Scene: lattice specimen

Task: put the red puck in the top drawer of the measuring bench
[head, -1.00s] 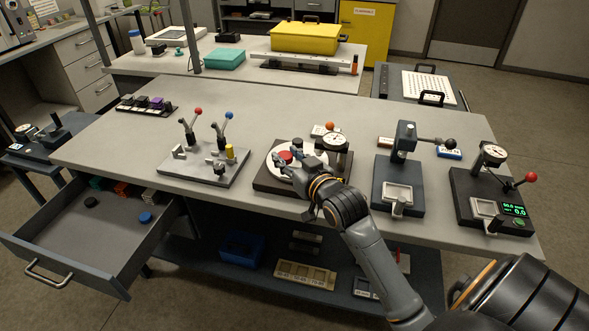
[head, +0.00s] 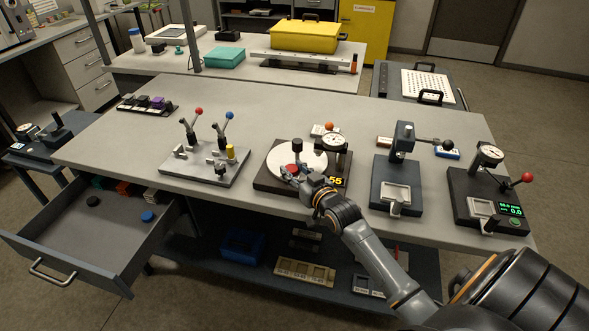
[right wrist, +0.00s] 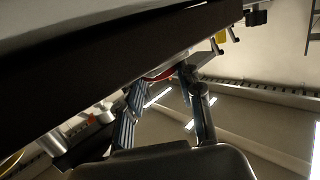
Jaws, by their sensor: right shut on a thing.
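The red puck (head: 293,169) is between the fingers of my right gripper (head: 290,172), over the front part of the white round plate of a dial gauge stand. My right gripper is shut on it. In the right wrist view the puck (right wrist: 165,73) shows as a red sliver between the fingers (right wrist: 163,88); the rest is hidden. The measuring bench (head: 270,105) has its top drawer (head: 112,232) pulled open at the left front. A black puck (head: 93,201) and a blue puck (head: 148,216) lie in it. My left gripper is out of view.
The dial gauge stand (head: 262,180) is close around my gripper. A lever fixture (head: 205,170) stands between it and the drawer. A press (head: 398,190) and a readout gauge (head: 487,205) stand right.

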